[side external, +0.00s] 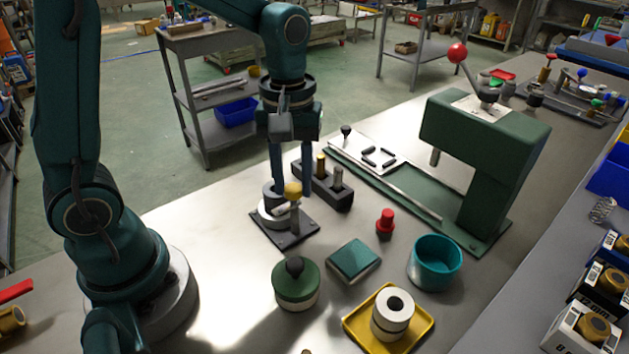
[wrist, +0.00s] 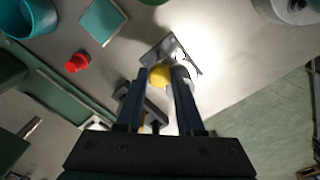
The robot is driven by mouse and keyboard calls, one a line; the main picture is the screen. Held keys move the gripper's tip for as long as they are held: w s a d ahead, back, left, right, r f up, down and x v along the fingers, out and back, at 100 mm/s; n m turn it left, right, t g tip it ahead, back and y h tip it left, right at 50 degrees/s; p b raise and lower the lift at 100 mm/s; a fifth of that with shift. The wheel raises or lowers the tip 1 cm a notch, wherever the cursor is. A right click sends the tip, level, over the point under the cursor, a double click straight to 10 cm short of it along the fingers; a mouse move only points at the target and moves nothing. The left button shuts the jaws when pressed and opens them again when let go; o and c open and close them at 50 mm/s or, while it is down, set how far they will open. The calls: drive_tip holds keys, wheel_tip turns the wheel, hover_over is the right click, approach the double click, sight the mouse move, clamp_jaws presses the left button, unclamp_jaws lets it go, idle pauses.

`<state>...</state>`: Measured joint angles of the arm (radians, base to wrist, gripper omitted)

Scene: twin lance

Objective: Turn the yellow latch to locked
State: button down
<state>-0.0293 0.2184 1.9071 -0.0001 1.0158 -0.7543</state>
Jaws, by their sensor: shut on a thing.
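The yellow latch (side external: 292,190) has a round yellow knob, with a pale lever and a light round base below it on a dark square plate (side external: 284,238). My gripper (side external: 291,183) points down, with one finger on each side of the knob, and is shut on it. In the wrist view the yellow knob (wrist: 160,77) sits between the fingertips (wrist: 161,72), and part of the plate shows beyond it. The fingers hide part of the latch base, and I cannot read any lock marking.
A dark block with upright pins (side external: 322,188) stands close on the right. A green press (side external: 480,150) is farther right. In front are a green lidded jar (side external: 296,288), a teal block (side external: 354,260), a red knob (side external: 385,222), a teal bowl (side external: 435,265) and a yellow tray (side external: 415,345).

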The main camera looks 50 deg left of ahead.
drive_tip(key=shift+m, duration=0.3)
drive_tip(key=m, duration=0.3)
drive_tip(key=shift+m, duration=0.4)
drive_tip(key=m, duration=0.9)
drive_tip(key=shift+m, duration=2.2)
drive_tip(key=c, duration=0.5)
unclamp_jaws()
